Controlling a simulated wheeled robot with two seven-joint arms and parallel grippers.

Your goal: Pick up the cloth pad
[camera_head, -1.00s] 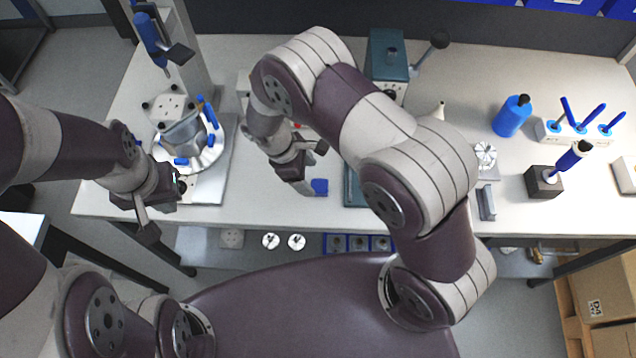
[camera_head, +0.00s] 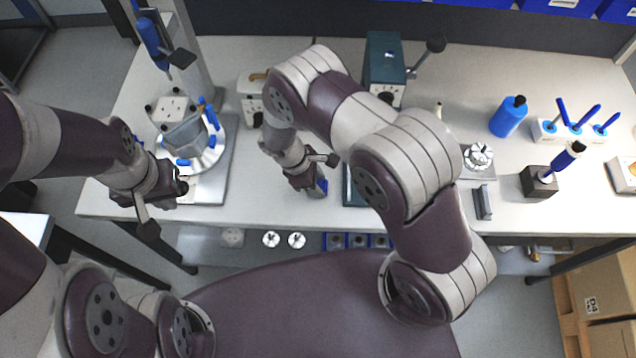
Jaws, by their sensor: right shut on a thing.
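The blue cloth pad (camera_head: 322,185) lies at the front middle of the bench, mostly covered by my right gripper. Only a small blue part shows at the fingertips. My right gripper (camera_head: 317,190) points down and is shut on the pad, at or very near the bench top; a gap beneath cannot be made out. My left gripper (camera_head: 172,198) is at the left, in front of the round fixture; its fingers are too hidden to tell open from shut.
A round fixture with a metal housing (camera_head: 183,137) and blue clamps stands left. A blue bottle (camera_head: 508,117), a tool rack (camera_head: 560,133) and a dark block (camera_head: 538,183) stand right.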

